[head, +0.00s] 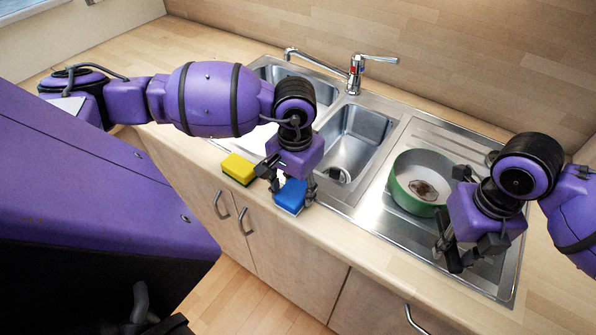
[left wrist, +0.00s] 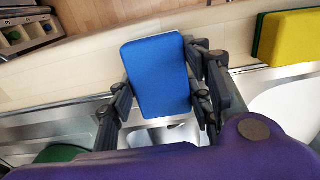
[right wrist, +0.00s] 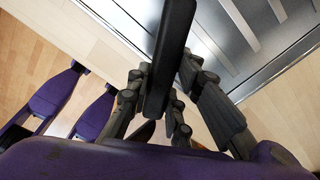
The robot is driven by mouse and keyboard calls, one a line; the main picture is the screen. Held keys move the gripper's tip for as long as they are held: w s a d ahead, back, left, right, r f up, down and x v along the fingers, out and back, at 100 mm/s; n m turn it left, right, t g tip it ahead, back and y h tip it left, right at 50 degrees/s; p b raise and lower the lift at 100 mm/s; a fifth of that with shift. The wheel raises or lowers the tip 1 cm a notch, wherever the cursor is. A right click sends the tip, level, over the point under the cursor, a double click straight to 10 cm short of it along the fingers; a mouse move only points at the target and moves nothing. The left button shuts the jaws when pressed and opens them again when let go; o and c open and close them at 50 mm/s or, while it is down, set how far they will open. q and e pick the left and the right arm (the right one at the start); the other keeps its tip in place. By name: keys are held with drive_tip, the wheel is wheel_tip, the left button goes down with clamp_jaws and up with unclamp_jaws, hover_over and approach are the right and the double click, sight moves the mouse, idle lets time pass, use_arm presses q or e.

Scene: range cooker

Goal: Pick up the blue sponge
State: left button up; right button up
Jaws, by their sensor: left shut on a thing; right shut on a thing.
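The blue sponge (head: 291,195) is between the fingers of my left gripper (head: 289,186), near the counter's front edge. In the left wrist view the sponge's blue face (left wrist: 157,75) fills the gap between the fingers. I cannot tell whether the sponge still touches the counter. My right gripper (head: 454,252) is low over the drainboard, beside the green pan. In the right wrist view a dark bar (right wrist: 171,50), which looks like a handle, lies between its fingers. I cannot see what the bar joins.
A yellow sponge (head: 238,168) lies on the counter just left of the blue one. The green pan (head: 405,202) stands on the steel drainboard (head: 385,225). The sink bowl (head: 352,140) and tap (head: 355,72) are behind. Wooden counter is free at the front right.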

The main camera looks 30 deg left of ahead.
sight(295, 189)
use_arm(q)
wheel_tip(295, 189, up, 10)
drive_tip(key=shift+r, duration=0.1)
idle(0.5)
